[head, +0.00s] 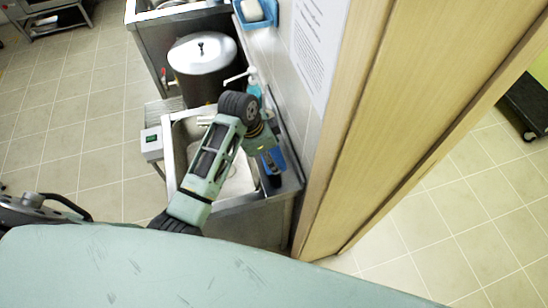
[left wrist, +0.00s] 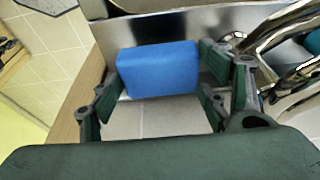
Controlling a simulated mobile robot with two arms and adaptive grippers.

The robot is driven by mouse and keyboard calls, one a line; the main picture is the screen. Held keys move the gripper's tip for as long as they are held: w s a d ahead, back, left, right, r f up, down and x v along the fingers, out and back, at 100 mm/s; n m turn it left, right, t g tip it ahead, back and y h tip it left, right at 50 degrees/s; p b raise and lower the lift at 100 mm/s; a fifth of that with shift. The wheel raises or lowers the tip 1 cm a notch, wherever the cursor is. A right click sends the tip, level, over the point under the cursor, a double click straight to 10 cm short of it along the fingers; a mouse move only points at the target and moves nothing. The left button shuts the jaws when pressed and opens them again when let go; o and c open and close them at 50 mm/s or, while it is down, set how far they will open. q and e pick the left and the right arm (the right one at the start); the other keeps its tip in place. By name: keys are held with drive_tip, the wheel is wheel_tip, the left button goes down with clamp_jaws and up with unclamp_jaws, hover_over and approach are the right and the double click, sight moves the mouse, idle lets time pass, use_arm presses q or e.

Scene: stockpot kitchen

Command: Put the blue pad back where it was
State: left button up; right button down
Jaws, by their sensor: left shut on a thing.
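The blue pad (left wrist: 158,70) is a plain blue block, held between the two dark fingers of my left gripper (left wrist: 160,88) in the left wrist view. In the head view my left arm reaches over the sink (head: 238,178), and my left gripper (head: 266,150) points down at its right side. The pad (head: 273,160) shows partly below the gripper there, by the sink's right rim. Whether the pad touches the rim or the wall is hidden. My right gripper is not in view.
A lidded stockpot (head: 200,80) stands beyond the sink. A soap bottle (head: 253,84) stands by the wall, with a blue holder (head: 268,14) farther up. A wooden door frame (head: 365,120) closes off the right. Open tiled floor (head: 85,110) lies left.

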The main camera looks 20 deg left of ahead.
use_arm(q)
drive_tip(key=shift+p+x, duration=0.35)
drive_tip(key=shift+x, duration=0.6)
drive_tip(key=shift+p+x, duration=0.35)
drive_tip(key=shift+x, duration=0.7)
drive_tip(key=shift+a+f, duration=0.2)
drive_tip(key=shift+f, duration=0.35)
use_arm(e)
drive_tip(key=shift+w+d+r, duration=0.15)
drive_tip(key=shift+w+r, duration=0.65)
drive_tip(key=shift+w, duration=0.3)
use_arm(q)
drive_tip(key=o, duration=1)
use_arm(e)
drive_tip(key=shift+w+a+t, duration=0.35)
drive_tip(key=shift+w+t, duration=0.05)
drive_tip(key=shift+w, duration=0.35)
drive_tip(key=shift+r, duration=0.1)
